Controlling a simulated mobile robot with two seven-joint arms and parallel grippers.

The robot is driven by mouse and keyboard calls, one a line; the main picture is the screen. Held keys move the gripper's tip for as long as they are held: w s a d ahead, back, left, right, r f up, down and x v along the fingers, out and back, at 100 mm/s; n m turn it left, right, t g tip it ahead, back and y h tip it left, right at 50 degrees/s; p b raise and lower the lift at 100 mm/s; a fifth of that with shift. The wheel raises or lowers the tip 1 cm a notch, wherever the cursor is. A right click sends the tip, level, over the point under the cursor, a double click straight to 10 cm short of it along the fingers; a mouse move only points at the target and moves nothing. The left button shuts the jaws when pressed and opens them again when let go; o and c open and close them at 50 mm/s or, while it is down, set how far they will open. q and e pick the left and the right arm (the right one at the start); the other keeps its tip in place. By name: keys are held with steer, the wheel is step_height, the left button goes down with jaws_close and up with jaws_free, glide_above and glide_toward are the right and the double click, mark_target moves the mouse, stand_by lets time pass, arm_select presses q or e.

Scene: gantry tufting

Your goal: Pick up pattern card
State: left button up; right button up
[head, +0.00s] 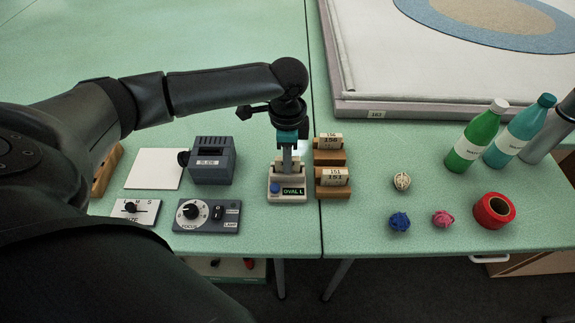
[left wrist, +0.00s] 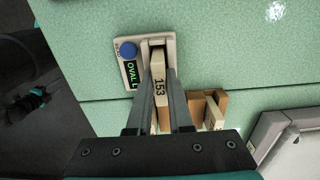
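A pale pattern card marked 153 (left wrist: 159,88) stands in the slot of a beige reader with a blue button and the lit sign OVAL L (head: 288,190). The reader also shows in the left wrist view (left wrist: 130,72). My left gripper (head: 288,158) points down over the reader, and its two fingers (left wrist: 161,78) lie along either side of the card. Whether they press on it cannot be told. Two more numbered cards stand in wooden holders, a rear one (head: 330,157) and a front one (head: 333,191), right of the reader. My right gripper is not in view.
Left of the reader are a grey-blue box (head: 212,165), a white plate (head: 154,168) and a knob panel (head: 206,214). Right are yarn balls (head: 400,221), a red tape roll (head: 493,210) and a green bottle (head: 476,138). A framed rug (head: 370,60) lies behind.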

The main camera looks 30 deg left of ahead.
arm_select(q)
jaws_close()
